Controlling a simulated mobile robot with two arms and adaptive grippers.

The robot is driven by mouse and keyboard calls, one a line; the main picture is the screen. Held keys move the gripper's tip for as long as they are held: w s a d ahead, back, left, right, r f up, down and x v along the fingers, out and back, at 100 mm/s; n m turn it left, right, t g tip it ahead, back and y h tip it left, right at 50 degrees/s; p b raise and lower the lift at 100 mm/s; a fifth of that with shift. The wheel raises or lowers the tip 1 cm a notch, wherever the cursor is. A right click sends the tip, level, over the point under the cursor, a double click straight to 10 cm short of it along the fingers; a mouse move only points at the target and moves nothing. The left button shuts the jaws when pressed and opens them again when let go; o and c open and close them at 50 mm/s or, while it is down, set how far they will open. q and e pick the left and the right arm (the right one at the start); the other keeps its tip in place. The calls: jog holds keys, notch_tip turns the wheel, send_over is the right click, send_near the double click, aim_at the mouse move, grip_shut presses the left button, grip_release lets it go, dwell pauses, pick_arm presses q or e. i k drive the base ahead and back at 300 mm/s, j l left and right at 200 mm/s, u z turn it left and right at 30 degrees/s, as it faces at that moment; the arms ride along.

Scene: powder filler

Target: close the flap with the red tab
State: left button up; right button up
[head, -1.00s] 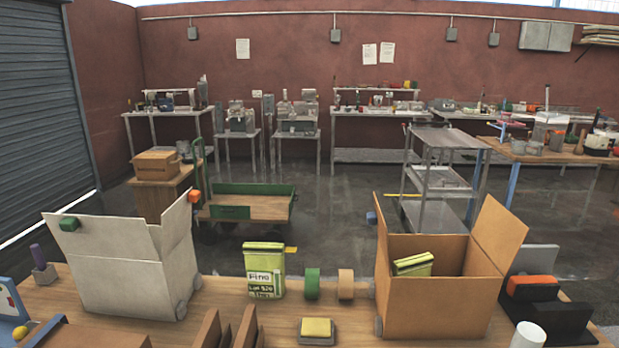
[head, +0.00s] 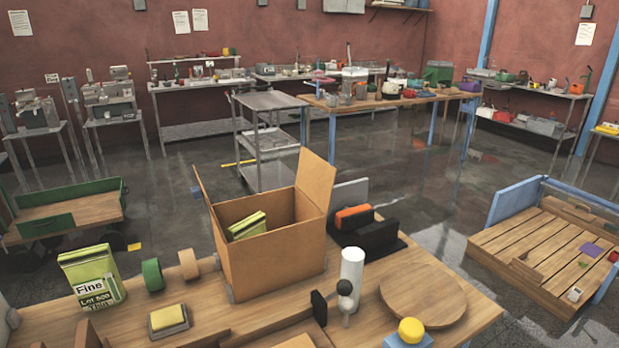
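The brown carton (head: 265,262) stands open on the wooden bench, with a green-yellow packet (head: 247,226) inside it. Its tall right-hand flap (head: 316,180) stands up. The white carton from the earlier frame is out of view. Neither of my grippers is in view.
A white cylinder (head: 351,272), a round wooden board (head: 423,294) and a black holder (head: 375,240) with an orange block (head: 354,217) are right.

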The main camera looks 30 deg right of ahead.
aim_at(315, 177)
jog(key=l, duration=0.45)
jog(key=k+l+u, duration=0.1)
jog(key=l, duration=0.35)
jog(key=k+l, duration=0.1)
jog(key=l, duration=0.3)
jog(key=l+u, duration=0.1)
jog(key=l, duration=0.35)
jog(key=k+l, duration=0.15)
jog(key=l, duration=0.3)
jog(key=k+l+u, duration=0.1)
jog(key=l, duration=0.3)
jog(key=k+l, duration=0.1)
jog(key=l, duration=0.35)
jog(key=k+l+u, duration=0.1)
jog(key=l, duration=0.3)
